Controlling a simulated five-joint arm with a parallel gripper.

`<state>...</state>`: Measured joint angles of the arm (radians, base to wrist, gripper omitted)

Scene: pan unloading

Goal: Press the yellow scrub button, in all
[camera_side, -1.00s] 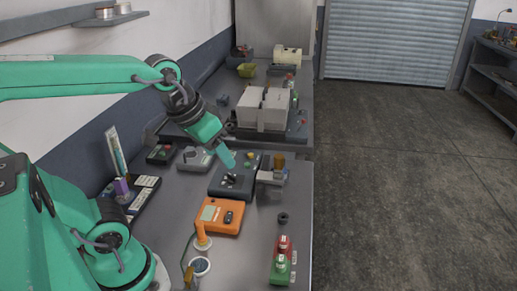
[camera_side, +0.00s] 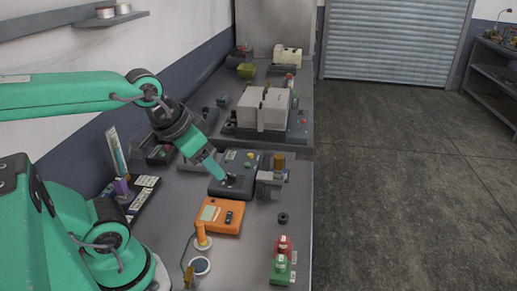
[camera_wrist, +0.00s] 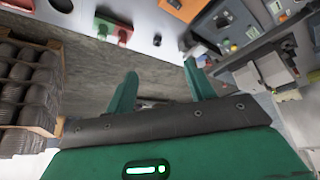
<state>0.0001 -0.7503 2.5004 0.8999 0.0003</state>
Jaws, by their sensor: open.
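The yellow button (camera_side: 249,155) stands on the far part of a dark control box (camera_side: 243,187), beside a small green display. My gripper (camera_side: 222,178) is at the left side of this box, nearer the camera than the yellow button and apart from it. In the wrist view my gripper (camera_wrist: 162,84) has its two green fingers spread with nothing between them. The dark box (camera_wrist: 208,22) shows there at the upper right, with a small yellowish spot near its edge. I cannot tell the height of the fingertips over the box.
An orange meter (camera_side: 219,215) lies in front of the dark box. A grey fixture (camera_side: 270,184) with a brown top stands to its right. Red (camera_side: 284,246) and green (camera_side: 281,268) boxes sit near the bench's right edge. A large pale machine (camera_side: 262,108) stands behind.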

